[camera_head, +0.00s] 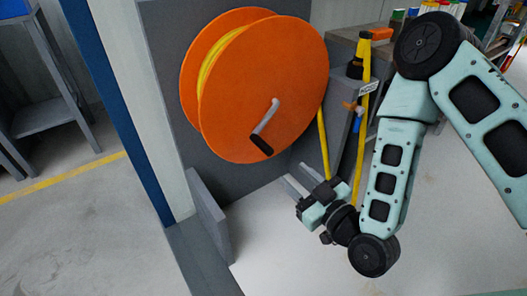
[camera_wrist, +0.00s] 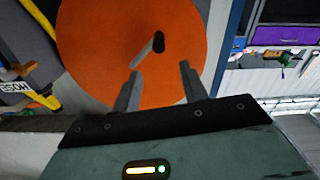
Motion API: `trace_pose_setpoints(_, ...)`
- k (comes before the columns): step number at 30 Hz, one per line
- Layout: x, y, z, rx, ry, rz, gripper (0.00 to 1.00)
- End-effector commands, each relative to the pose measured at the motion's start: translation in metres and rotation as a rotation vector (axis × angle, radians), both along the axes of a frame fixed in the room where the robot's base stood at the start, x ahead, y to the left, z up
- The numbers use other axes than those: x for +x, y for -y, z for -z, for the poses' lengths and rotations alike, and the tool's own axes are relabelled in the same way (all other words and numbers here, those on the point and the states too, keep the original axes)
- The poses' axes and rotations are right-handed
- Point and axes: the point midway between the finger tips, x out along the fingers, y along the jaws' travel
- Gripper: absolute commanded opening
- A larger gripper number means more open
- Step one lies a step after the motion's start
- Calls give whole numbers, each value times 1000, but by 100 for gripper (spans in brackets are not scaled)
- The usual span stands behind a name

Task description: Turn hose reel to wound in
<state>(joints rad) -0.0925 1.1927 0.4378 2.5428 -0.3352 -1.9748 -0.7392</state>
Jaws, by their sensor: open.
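The hose reel (camera_head: 235,95) is a large orange drum with yellow hose (camera_head: 215,62) wound between its flanges, mounted on a dark grey panel. A crank with a grey arm and black handle (camera_head: 261,145) sticks out from its front face. The reel's orange disc (camera_wrist: 105,35) fills the upper middle of the wrist view, with the crank's black handle (camera_wrist: 158,42) ahead of the fingers. My gripper (camera_head: 294,187) is open and empty, below and to the right of the crank handle, apart from it. In the wrist view my gripper's fingers (camera_wrist: 160,80) are spread below the handle.
A yellow hose (camera_head: 363,110) with a black nozzle and a label hangs right of the reel, close to my arm. A grey upright plate (camera_head: 208,215) stands below left. A blue post (camera_head: 115,105) is further left. A cluttered bench (camera_head: 345,35) stands behind.

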Motion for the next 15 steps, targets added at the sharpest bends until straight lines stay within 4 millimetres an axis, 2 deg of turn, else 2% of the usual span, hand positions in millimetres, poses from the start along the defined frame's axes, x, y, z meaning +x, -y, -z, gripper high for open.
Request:
trace_pose_setpoints(1, 7, -1, 7, 1, 6, 7, 43)
trace_pose_setpoints(7, 23, -12, 7, 1, 3, 6, 43)
trace_pose_setpoints(15, 72, -45, 3, 1, 2, 7, 43)
